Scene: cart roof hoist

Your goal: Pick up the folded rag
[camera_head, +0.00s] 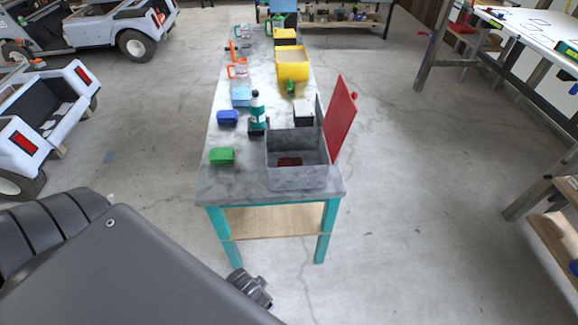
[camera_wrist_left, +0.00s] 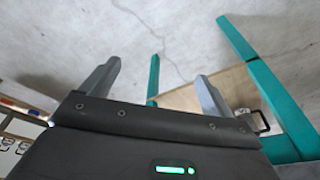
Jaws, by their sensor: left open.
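I cannot tell for sure which item is the folded rag. A dark red flat item (camera_head: 289,161) lies inside an open grey box (camera_head: 297,178) at the near end of the long workbench (camera_head: 232,185). A green block-like item (camera_head: 221,155) and a blue one (camera_head: 228,117) lie on the bench top to the left of the box. My left gripper (camera_wrist_left: 158,71) is open and empty in the left wrist view, with bare floor and teal bench legs beyond its fingers. My right gripper is not in view.
The box's red lid (camera_head: 340,117) stands up on its right side. A yellow bin (camera_head: 293,66) and several jugs stand farther back. The floor right of the bench is clear.

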